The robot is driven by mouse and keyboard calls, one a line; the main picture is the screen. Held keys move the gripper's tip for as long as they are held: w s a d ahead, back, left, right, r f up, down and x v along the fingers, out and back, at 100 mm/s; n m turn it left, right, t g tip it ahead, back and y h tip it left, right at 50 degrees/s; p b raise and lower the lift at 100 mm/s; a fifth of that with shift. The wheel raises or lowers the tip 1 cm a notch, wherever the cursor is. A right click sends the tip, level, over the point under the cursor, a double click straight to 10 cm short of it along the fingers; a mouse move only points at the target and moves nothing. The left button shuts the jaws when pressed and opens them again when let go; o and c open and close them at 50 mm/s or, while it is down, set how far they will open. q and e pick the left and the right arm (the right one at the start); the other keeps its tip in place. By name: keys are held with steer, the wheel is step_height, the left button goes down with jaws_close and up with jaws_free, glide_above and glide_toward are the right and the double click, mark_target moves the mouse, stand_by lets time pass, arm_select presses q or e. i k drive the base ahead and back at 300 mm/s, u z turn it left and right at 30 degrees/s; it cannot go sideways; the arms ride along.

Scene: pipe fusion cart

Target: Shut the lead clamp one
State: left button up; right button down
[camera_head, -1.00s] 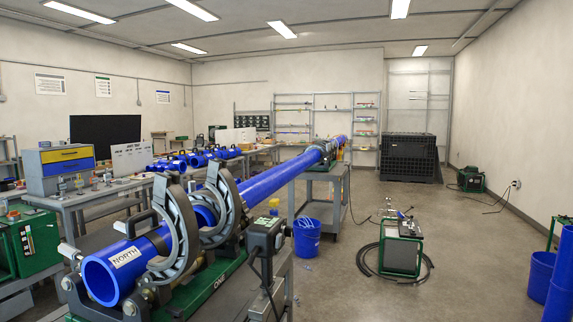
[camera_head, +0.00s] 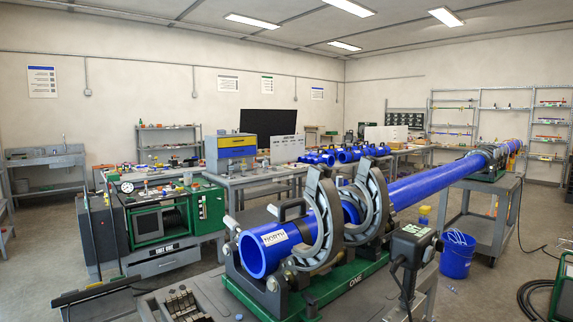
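Which one is lead clamp one I cannot tell from a label. Neither of my grippers shows in the head view.
A grey control box (camera_head: 412,246) on a post stands right of the machine. A blue bucket (camera_head: 457,255) is on the floor beyond it. A green and grey unit (camera_head: 160,222) and benches stand to the left and behind. A long blue pipe (camera_head: 430,185) runs off to the back right.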

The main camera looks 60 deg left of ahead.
mark_target(370, 179)
steer(key=u, duration=1.85)
